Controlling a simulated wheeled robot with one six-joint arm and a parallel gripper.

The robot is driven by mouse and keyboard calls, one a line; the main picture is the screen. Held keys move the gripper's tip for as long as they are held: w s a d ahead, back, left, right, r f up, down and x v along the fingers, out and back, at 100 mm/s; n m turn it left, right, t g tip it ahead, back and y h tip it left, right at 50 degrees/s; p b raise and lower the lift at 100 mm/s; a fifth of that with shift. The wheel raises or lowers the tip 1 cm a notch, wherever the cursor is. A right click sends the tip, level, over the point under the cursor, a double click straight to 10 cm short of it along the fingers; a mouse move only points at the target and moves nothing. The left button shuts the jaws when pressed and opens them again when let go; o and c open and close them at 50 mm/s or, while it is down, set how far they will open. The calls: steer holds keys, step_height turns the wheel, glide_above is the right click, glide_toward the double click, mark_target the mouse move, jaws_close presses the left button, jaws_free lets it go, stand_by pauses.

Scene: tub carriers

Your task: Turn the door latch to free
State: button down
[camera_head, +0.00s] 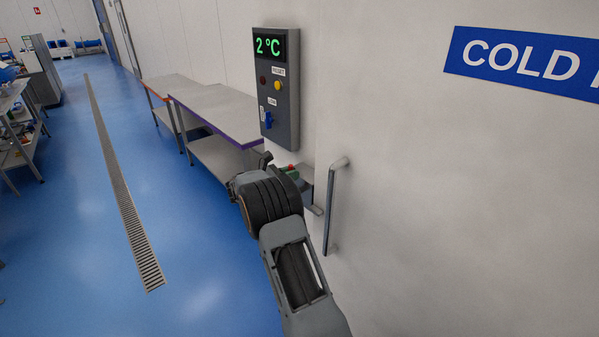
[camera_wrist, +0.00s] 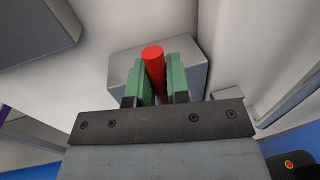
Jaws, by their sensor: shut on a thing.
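The door latch shows in the wrist view as a red rod-like handle (camera_wrist: 154,66) in front of a grey block (camera_wrist: 192,72) on the pale wall or door. My gripper (camera_wrist: 154,80) has its green fingers on both sides of the red handle and is shut on it. In the head view my gripper (camera_head: 288,172) is at the latch, left of the door handle, and my arm hides most of the latch. A small spot of red shows there. The latch's exact turn angle is hard to tell.
A vertical bar handle (camera_head: 333,205) stands out from the white door (camera_head: 450,220) close to the right of my arm. A grey control box (camera_head: 280,85) reading 2 °C hangs above. Steel tables (camera_head: 215,108) line the wall at left. The blue floor (camera_head: 190,240) is open.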

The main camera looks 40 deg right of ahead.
stand_by(0.4)
steer(key=c, duration=1.1)
jaws_free()
steer(key=w+a+b, duration=0.2)
steer(key=a+b, duration=0.1)
steer(key=a, duration=1)
steer(key=shift+a, duration=0.35)
